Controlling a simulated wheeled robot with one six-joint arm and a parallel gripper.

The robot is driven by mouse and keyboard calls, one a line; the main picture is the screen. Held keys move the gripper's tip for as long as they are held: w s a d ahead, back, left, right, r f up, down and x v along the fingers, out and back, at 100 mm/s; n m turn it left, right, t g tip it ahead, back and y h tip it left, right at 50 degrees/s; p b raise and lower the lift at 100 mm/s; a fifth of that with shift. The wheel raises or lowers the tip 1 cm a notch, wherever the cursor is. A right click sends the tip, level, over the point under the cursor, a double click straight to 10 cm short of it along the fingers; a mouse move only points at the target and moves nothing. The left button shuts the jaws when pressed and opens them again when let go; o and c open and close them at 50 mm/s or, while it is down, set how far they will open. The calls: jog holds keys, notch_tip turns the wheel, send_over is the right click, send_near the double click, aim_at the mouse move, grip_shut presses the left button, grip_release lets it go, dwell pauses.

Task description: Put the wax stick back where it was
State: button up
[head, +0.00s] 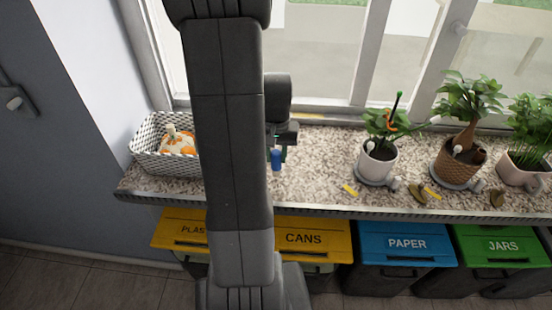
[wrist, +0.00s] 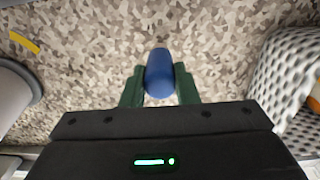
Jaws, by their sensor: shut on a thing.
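A short blue rounded stick, which looks like the wax stick (wrist: 160,68), is between the two green fingers of my gripper (wrist: 160,88) in the wrist view. The fingers are shut on its sides. In the head view the blue stick (head: 276,160) shows just right of my arm, over the speckled counter (head: 310,170). It looks upright there. I cannot tell whether its lower end touches the counter. My arm hides part of the counter.
A woven basket (head: 142,160) with an orange and white item is left; its wall (wrist: 285,75) shows in the wrist view. Potted plants (head: 378,160) stand right. Yellow pieces (head: 350,189) lie near the front edge. Bins, including CANS (head: 303,239), are below. Counter around the stick is clear.

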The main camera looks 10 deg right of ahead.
jog(key=shift+f, duration=0.8)
jog(key=shift+f, duration=0.25)
jog(key=o, duration=1)
jog(key=shift+o, duration=0.2)
jog(key=shift+r, duration=0.1)
notch_tip(320, 180, up, 12)
jog(key=shift+r, duration=0.15)
